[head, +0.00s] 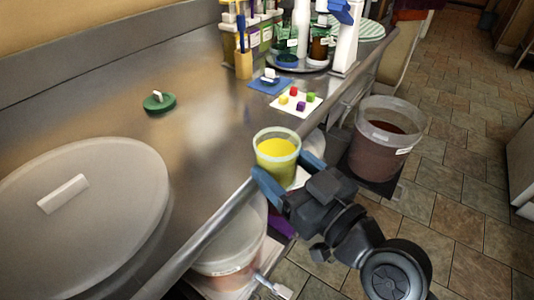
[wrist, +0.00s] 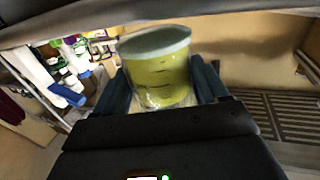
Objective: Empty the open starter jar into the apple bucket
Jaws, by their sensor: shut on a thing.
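The open starter jar (head: 277,164) is a clear jar with yellow content, and no lid is on it. My gripper (head: 284,176) is shut on it, with a blue finger on each side. In the head view the jar is about upright at the counter's front edge. In the wrist view the jar (wrist: 160,75) stands between the fingers of my gripper (wrist: 162,88). A bucket with dark red-brown content (head: 382,140) stands open on the right, beyond the counter. Another bucket (head: 232,245) is below the counter edge, partly hidden. I cannot tell which is the apple bucket.
A green lid (head: 159,102) lies on the steel counter (head: 110,110). A large grey lid (head: 95,215) covers the near left. A white card with coloured cubes (head: 296,102), a blue mat (head: 270,83) and a tray of bottles (head: 300,65) are at the back.

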